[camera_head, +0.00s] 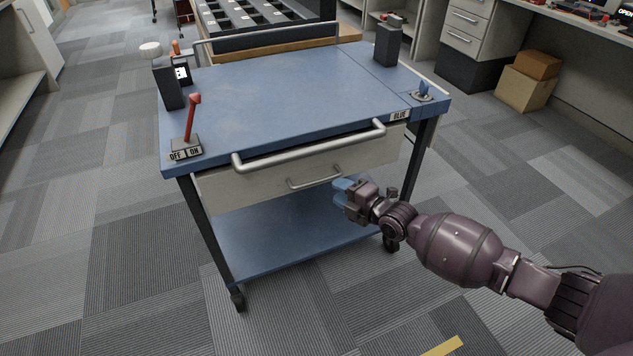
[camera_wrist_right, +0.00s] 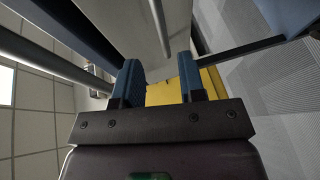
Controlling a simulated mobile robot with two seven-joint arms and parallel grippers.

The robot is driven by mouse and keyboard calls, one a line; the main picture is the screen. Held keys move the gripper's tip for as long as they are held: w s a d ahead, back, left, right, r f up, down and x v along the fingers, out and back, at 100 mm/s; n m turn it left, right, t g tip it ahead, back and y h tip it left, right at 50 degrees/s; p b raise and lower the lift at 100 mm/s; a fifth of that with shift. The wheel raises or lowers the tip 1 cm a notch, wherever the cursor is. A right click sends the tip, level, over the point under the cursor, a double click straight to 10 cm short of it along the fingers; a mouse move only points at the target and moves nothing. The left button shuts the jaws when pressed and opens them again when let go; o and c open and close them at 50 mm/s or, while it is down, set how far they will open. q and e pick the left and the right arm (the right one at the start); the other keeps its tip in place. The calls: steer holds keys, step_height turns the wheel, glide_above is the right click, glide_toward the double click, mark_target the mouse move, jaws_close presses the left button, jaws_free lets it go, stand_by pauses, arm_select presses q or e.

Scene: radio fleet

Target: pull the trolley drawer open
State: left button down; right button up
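The trolley (camera_head: 270,85) has a blue top and stands in front of me. Its pale drawer (camera_head: 240,190) sits below the top and looks shut. The drawer has a thin metal bar handle (camera_head: 314,182), which shows in the wrist view as a slim bar (camera_wrist_right: 160,28) beyond the fingers. My right gripper (camera_head: 343,188) is at the right end of this handle, near the drawer front. In the wrist view its blue fingers (camera_wrist_right: 160,85) are apart with nothing held between them. I cannot tell whether a finger touches the handle. My left gripper is not in view.
A thick push bar (camera_head: 310,147) juts out above the drawer. A red lever (camera_head: 191,117) with an OFF/ON plate stands at the top's left corner, dark radios (camera_head: 388,45) at the back. A blue lower shelf (camera_head: 290,235) lies below. The floor in front is clear.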

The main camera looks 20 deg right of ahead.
mark_target(320, 182)
steer(key=shift+f+b+x, duration=0.2)
steer(key=shift+b+x, duration=0.9)
steer(key=shift+x, duration=3.05)
jaws_close()
